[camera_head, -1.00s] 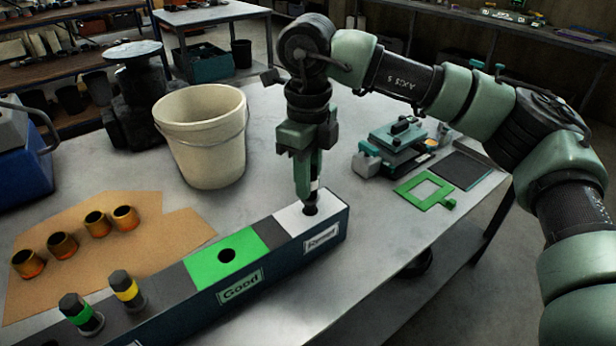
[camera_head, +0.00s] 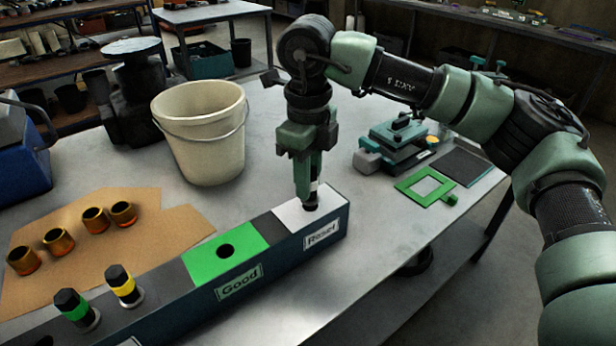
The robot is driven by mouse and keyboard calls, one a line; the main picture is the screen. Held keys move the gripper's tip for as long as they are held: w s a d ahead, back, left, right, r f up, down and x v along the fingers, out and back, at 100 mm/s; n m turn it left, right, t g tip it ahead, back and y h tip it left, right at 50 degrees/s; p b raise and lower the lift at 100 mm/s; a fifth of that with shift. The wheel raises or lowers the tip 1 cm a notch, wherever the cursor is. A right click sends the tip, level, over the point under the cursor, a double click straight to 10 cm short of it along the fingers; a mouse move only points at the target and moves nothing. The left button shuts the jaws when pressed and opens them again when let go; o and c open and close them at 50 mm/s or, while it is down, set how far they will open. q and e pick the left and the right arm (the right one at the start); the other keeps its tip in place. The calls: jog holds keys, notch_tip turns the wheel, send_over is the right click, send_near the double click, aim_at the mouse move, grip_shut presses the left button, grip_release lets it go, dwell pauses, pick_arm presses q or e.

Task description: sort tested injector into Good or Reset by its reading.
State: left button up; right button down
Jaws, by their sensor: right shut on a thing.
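My right gripper (camera_head: 307,178) points down over the white Reset section (camera_head: 290,219) of the long dark rack (camera_head: 190,310). It is shut on a dark injector with a white band (camera_head: 313,187), held upright, mostly hidden by the fingers. The injector's lower end is at the Reset hole; I cannot tell how deep it sits. The green Good section (camera_head: 205,262), left of Reset, has an empty round hole. Further left in the rack stand a yellow-banded injector (camera_head: 123,286) and a green-banded injector (camera_head: 76,308). My left gripper is not in view.
A cream bucket (camera_head: 200,135) stands behind the rack. Several brass sleeves (camera_head: 95,219) sit on brown cardboard (camera_head: 160,230) at left. A teal device (camera_head: 400,140) and a green frame (camera_head: 425,186) lie to the right. The table's front edge runs close to the rack.

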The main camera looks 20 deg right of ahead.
jog(key=shift+f+b, duration=0.35)
jog(key=shift+f, duration=0.25)
jog(key=c, duration=0.8)
grip_release()
jog(key=shift+o, duration=0.2)
jog(key=shift+r+p, duration=2.2)
jog(key=shift+r, duration=1.3)
